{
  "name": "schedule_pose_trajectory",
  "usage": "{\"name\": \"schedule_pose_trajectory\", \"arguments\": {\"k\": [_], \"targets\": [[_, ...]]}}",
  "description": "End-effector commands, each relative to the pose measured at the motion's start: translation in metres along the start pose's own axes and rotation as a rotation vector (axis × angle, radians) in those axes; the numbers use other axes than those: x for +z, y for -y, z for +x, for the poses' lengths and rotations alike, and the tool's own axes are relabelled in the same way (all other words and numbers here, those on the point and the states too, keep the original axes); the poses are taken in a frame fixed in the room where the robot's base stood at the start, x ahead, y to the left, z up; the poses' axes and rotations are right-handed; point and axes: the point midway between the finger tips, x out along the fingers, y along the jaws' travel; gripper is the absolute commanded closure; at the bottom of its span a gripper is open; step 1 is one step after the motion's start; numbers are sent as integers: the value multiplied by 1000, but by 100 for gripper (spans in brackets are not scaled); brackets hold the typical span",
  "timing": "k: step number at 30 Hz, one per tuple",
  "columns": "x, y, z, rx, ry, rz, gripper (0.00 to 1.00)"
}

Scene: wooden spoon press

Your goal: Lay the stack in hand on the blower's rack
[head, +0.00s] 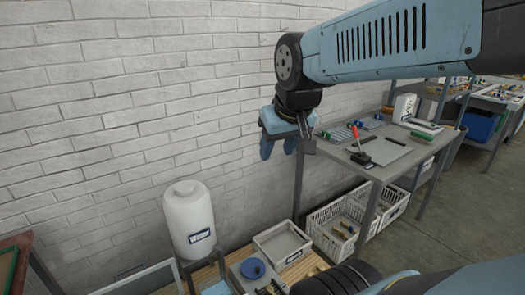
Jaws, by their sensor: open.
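My gripper (279,150) hangs from the wrist near the middle of the head view, in front of the brick wall. Its two blue fingers point down and stand apart, with no stack visible between them. I cannot make out a stack of wooden spoons elsewhere. I cannot clearly identify the blower or its rack. A grey box with a blue round top (252,268) stands low, below my gripper, partly cut off by the bottom edge and my own arm parts.
A white labelled tank (189,220) stands at lower left. A shallow grey tray (282,243) lies on wooden slats. At right, a workbench (338,134) carries a red-handled tool (357,137) and small items, with a white crate (322,238) below. The brick wall is behind.

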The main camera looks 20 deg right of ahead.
Motion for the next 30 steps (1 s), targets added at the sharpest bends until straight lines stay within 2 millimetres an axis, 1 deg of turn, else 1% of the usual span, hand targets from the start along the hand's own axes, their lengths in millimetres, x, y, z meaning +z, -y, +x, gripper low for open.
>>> {"name": "schedule_pose_trajectory", "arguments": {"k": [1, 3, 5, 8, 30], "targets": [[8, 2, -7, -3, -9, 1, 52], [17, 3, -13, -7, -16, 2, 52], [22, 11, -16, -9, -19, 1, 52], [28, 12, -19, -12, -22, 3, 52], [29, 12, -19, -12, -22, 4, 52]]}}
